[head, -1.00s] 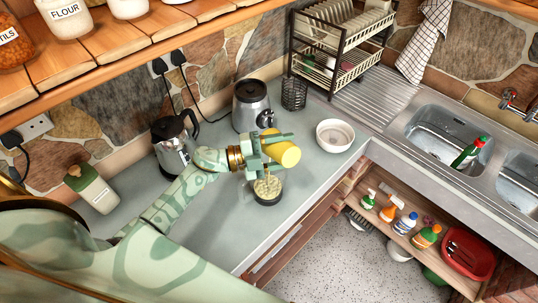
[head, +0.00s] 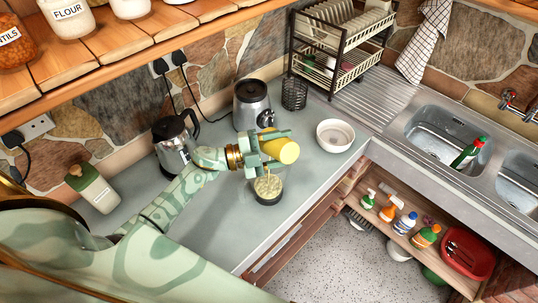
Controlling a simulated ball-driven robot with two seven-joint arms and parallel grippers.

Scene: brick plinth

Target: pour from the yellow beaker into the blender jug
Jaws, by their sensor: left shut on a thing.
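My left gripper (head: 266,150) is shut on the yellow beaker (head: 287,152), which it holds tilted well over to one side above the counter. The fingers hide part of the beaker. Just below stands the blender jug (head: 268,188), a clear vessel with a dark base and pale, grainy contents. The gripper hides part of its rim, so I cannot tell whether the beaker's mouth lies over it. My right gripper is not in view.
A steel appliance (head: 251,106) and a kettle (head: 174,142) stand behind the gripper. A white bowl (head: 335,135) is to the right, near a dish rack (head: 340,45) and sink (head: 445,135). The counter (head: 215,225) in front is clear.

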